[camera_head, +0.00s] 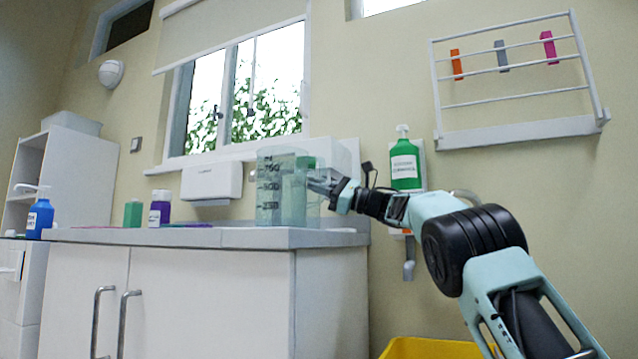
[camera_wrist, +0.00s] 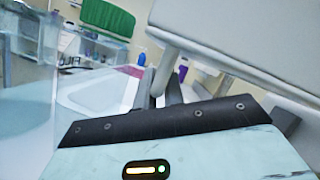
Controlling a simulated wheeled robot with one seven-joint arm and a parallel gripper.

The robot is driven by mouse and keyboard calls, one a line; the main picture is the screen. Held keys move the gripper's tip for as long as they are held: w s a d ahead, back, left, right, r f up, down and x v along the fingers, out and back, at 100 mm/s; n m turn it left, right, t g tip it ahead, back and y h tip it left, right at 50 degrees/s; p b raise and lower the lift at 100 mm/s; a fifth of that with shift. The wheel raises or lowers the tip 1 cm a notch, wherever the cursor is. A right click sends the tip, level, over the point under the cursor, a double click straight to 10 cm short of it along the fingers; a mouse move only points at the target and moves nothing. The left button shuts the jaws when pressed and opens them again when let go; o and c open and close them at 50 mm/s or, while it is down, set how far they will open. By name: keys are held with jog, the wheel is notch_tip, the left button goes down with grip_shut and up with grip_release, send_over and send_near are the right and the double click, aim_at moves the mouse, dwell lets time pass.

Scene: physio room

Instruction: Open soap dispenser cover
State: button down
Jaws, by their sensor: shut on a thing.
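A white box with small dark lettering (camera_head: 211,181), which looks like the dispenser, hangs on the wall above the counter. My gripper (camera_head: 318,182) is right of it at the counter's right end, beside a clear graduated container that overlaps the fingertips. In the wrist view, a large white panel (camera_wrist: 245,45), seemingly the cover, fills the upper right close to the camera. My gripper (camera_wrist: 165,88) is shut at the panel's lower left edge and seems to hold it. The exact contact is hard to see, and I cannot tell how far the cover is open.
The clear container (camera_head: 268,190) stands on the counter (camera_head: 225,238). A green pump bottle (camera_head: 405,165) hangs in a wall holder behind my arm. Green (camera_head: 133,213), purple (camera_head: 160,208) and blue (camera_head: 40,218) bottles are to the left. A yellow bin (camera_head: 430,349) is below my arm.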

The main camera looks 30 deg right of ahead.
jog(key=shift+a, duration=0.1)
dwell(0.3)
jog(key=c, duration=1.5)
grip_release()
jog(key=v, duration=0.6)
jog(key=shift+s+d+f+p, duration=0.1)
jog(key=shift+s+d+p, duration=0.05)
jog(key=shift+d+p, duration=0.15)
jog(key=shift+s+d+f, duration=0.25)
jog(key=shift+s+d, duration=0.05)
